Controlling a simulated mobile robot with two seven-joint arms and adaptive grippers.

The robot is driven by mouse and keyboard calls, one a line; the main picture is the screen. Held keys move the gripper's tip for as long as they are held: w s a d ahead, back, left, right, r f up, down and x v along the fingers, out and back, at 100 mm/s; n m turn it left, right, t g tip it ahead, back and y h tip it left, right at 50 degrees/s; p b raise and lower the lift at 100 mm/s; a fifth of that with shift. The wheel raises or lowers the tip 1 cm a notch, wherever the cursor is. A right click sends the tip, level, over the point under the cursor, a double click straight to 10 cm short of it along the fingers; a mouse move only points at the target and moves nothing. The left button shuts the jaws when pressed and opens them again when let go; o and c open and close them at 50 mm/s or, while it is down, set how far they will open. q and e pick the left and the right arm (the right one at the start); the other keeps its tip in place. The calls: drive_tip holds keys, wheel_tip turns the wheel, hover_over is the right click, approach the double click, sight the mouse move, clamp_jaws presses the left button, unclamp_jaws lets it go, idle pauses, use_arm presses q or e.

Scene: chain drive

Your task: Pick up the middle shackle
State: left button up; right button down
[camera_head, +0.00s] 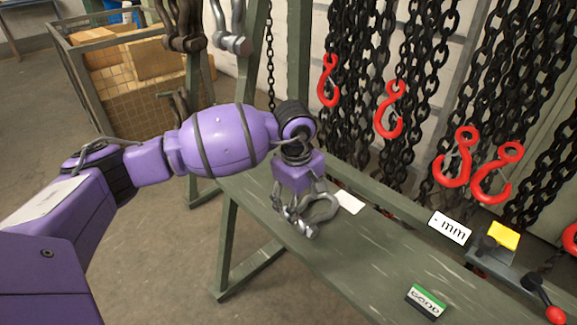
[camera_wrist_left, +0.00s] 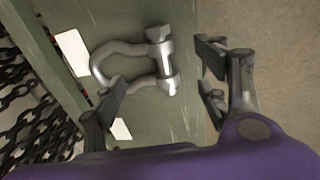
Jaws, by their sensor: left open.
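A grey metal shackle (camera_head: 333,207) lies on the green bench beneath my left gripper (camera_head: 296,208). In the left wrist view the shackle (camera_wrist_left: 163,58) lies on its side, with its round bow toward the left and its pin toward the right. My left gripper (camera_wrist_left: 158,88) is open, its fingers spread to either side of the shackle. One finger overlaps the lower part of the bow in that view; I cannot tell if they touch. In the head view the gripper partly hides the shackle. My right gripper is not in view.
The green bench (camera_head: 345,262) holds a white card (camera_head: 349,202), an "mm" label (camera_head: 450,228) and a green display (camera_head: 426,301). Black chains with red hooks (camera_head: 389,109) hang behind it. Other shackles (camera_head: 232,40) hang at the top. A crate of boxes (camera_head: 128,100) stands left.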

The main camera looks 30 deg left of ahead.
sight(305, 217)
use_arm(q)
drive_tip(key=f, duration=0.2)
drive_tip(key=w+f, duration=0.1)
drive_tip(key=f, duration=0.3)
drive_tip(key=shift+w+d+f, duration=0.15)
drive_tip(key=shift+w+f, duration=0.1)
drive_tip(key=shift+f, duration=0.1)
clamp_jaws()
drive_tip(key=shift+w+r, duration=0.1)
drive_tip(key=shift+w, duration=0.05)
